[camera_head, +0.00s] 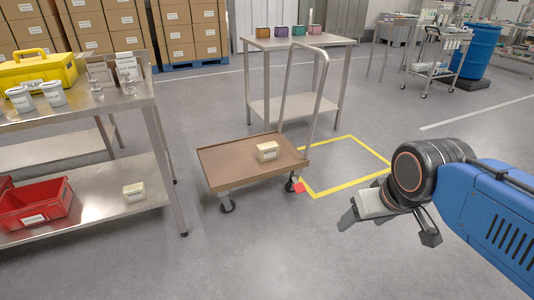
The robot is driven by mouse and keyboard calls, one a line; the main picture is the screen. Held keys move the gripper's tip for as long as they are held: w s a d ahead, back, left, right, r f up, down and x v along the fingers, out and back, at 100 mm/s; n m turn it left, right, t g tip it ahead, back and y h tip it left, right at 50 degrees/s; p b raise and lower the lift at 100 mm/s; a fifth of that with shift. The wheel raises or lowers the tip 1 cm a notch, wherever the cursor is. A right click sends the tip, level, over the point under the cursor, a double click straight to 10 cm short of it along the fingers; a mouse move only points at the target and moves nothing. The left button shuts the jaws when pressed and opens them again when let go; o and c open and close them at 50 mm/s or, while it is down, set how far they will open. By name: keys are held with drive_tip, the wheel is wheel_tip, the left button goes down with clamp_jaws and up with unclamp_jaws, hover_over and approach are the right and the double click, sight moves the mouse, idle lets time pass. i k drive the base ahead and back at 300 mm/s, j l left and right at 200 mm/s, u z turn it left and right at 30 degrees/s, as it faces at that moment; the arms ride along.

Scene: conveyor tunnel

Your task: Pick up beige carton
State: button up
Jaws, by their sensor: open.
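A small beige carton (267,151) with a pale label sits on the brown deck of a push cart (225,160), near its right side. A second, similar beige carton (134,191) sits on the lower shelf of the steel bench at the left. My gripper (350,217) is at the right, in front of and to the right of the cart, apart from both cartons. It is open and I see nothing between its fingers. My wrist partly hides the gripper.
The steel bench (95,213) holds a yellow case (38,70), white tubs and a red bin (35,205). A yellow floor outline (350,190) lies beside the cart. The front floor is clear.

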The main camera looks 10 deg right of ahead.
sight(268, 151)
drive_tip(key=i+u, duration=0.15)
drive_tip(key=i, duration=0.55)
drive_tip(key=i+l+u, duration=0.15)
drive_tip(key=i, duration=0.55)
drive_tip(key=i+l+u, duration=0.15)
drive_tip(key=i, duration=0.5)
